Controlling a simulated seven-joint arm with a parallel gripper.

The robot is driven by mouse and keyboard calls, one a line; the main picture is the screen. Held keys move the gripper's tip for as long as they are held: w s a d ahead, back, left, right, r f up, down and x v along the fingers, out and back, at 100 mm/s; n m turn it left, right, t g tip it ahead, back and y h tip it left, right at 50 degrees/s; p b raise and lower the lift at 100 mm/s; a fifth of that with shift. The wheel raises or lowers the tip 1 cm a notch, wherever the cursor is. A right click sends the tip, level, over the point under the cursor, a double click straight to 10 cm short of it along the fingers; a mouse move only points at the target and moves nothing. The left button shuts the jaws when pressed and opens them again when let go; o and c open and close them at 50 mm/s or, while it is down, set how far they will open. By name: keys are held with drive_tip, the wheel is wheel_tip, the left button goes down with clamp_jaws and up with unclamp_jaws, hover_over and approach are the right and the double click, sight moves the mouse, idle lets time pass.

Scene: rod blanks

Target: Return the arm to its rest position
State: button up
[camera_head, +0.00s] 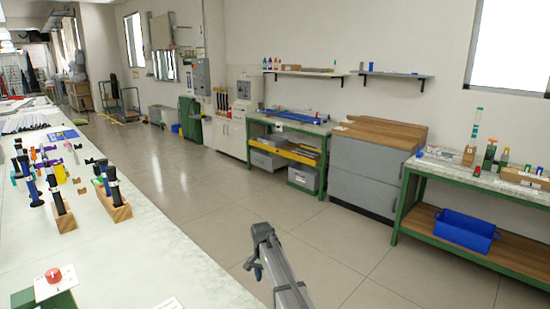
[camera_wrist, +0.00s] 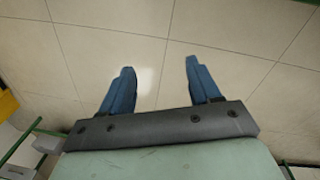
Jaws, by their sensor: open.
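My gripper (camera_wrist: 159,85) shows in the wrist view with its two blue fingers spread apart. Nothing is between the fingers; only the tiled floor shows beyond them. In the head view my grey arm reaches up from the bottom edge over the open floor, and part of my gripper (camera_head: 252,268) shows small at its left side. It is clear of the benches and touches nothing that I can see.
A long white bench (camera_head: 150,265) runs along the left, with rods in wooden blocks (camera_head: 118,208) and a red button (camera_head: 53,275). Green-framed benches (camera_head: 485,262) and a grey cabinet (camera_head: 365,172) stand along the far wall. A blue bin (camera_head: 465,232) sits on the right bench's lower shelf. The floor between is free.

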drive_tip(key=s+d+f+n+g, duration=0.3)
drive_tip(key=s+d+f, duration=1.35)
drive_tip(key=f, duration=0.35)
drive_tip(key=s+d+f+g, duration=0.1)
drive_tip(key=s+f, duration=0.3)
drive_tip(key=s, duration=0.9)
drive_tip(key=s+d+f+n+g, duration=0.1)
drive_tip(key=s+f, duration=0.3)
drive_tip(key=s, duration=1)
drive_tip(key=s+d+f+n+g+y, duration=0.1)
drive_tip(key=s+f, duration=0.3)
drive_tip(key=s, duration=0.9)
drive_tip(key=shift+s+d, duration=0.35)
